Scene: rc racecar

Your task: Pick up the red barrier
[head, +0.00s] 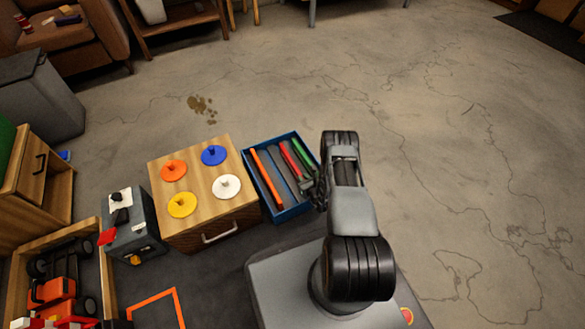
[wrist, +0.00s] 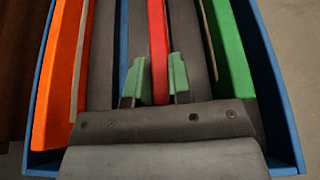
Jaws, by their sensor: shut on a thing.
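The red barrier (head: 289,161) is a long thin bar in the blue bin (head: 294,212). It also shows in the wrist view (wrist: 157,40), running away from the camera between my fingers. My gripper (wrist: 156,80) has green fingertips, one on each side of the red barrier, and is shut on it near its closer end. In the head view my gripper (head: 306,184) is at the right part of the bin, partly hidden by my arm. The part of the barrier below the fingers is hidden.
An orange bar (wrist: 62,70) lies at the left of the bin and a green bar (wrist: 229,50) at the right. Dark strips lie between them. A wooden cabinet (head: 205,160) with coloured discs stands left of the bin. Open floor lies to the right.

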